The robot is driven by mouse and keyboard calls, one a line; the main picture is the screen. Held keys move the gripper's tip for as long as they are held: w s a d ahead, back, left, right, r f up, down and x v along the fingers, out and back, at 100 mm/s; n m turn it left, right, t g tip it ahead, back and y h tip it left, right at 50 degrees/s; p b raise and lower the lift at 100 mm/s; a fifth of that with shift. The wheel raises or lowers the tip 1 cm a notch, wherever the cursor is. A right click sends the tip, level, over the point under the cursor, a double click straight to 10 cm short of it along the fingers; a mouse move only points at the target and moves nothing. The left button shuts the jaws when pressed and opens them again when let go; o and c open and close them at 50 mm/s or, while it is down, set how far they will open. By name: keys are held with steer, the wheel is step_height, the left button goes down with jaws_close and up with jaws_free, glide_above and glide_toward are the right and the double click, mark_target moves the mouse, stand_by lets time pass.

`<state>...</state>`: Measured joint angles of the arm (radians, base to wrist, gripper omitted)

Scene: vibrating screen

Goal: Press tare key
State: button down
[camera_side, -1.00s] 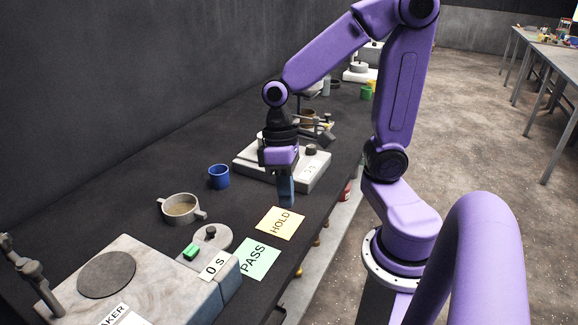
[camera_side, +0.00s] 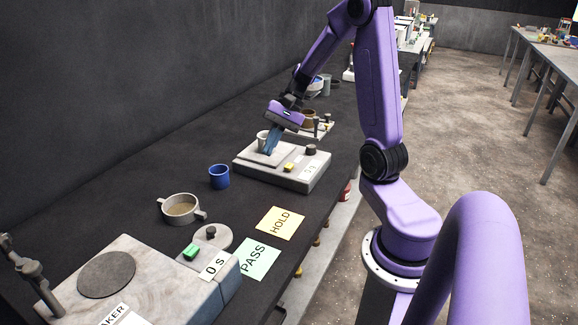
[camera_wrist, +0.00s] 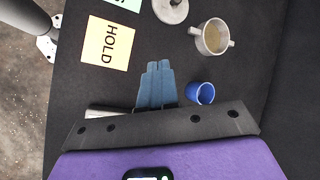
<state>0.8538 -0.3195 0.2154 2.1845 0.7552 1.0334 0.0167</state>
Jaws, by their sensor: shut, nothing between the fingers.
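A pale scale (camera_side: 252,173) stands on the dark bench, with a raised plate on top. A small yellow key (camera_side: 288,167) sits on its front part, left of a dark knob (camera_side: 311,149). A label with small text is on its front. A pale cup (camera_side: 262,139) stands at the plate, partly behind my gripper. My gripper (camera_side: 269,153) is shut and empty, its blue fingers tilted down over the plate, left of and behind the yellow key. I cannot tell if the fingertips touch the plate. The wrist view shows the fingers (camera_wrist: 158,66) together; the yellow key does not show there.
A blue cup (camera_side: 219,176) and a two-handled pot (camera_side: 180,209) stand left of the scale. A yellow HOLD card (camera_side: 280,222) and green PASS card (camera_side: 254,259) lie nearer. A larger device with a green button (camera_side: 190,251) is at front left. Bare bench lies between.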

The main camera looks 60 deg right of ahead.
mark_target(292, 165)
steer(key=d+m+t+h, duration=0.1)
steer(key=d+m+t, duration=0.3)
steer(key=d, duration=0.9)
steer(key=m, duration=0.2)
steer(key=shift+f+m+t, duration=0.2)
steer(key=shift+m+t, duration=0.1)
steer(key=shift+f, duration=4.4)
steer(key=shift+f, duration=0.1)
steer(key=shift+f, duration=0.35)
steer(key=shift+f, duration=0.45)
steer(key=shift+r, duration=0.9)
